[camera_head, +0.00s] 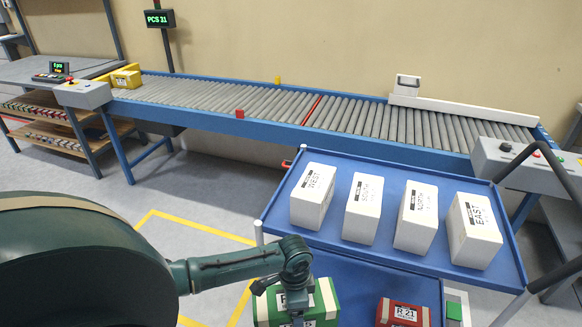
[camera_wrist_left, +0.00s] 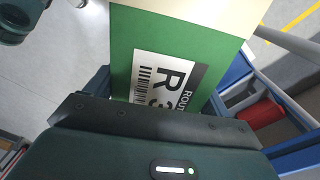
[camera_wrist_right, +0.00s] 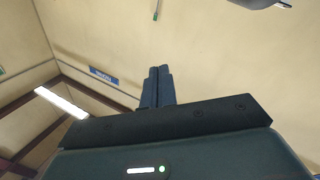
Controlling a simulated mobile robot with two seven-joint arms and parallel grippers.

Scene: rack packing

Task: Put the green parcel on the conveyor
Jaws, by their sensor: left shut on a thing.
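The green parcel (camera_head: 326,296) with cream bands and a white label is low at the bottom centre of the head view, beside the cart's front-left corner. My left gripper (camera_head: 297,308) is shut on it. In the left wrist view the parcel (camera_wrist_left: 190,45) fills the space between the jaws (camera_wrist_left: 160,92), its label partly showing "R 3". The conveyor (camera_head: 215,98), grey rollers in a blue frame, runs along the back wall, beyond the cart. My right gripper (camera_wrist_right: 157,88) shows only in its own wrist view, fingers together and empty, facing the wall and ceiling.
A blue cart (camera_head: 300,237) stands before the conveyor. Its top shelf holds several white boxes (camera_head: 364,207); a red parcel (camera_head: 403,313) sits on its lower level. A yellow object (camera_head: 126,77) is at the conveyor's left end. The rollers' middle is clear, apart from a red crosswise bar.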

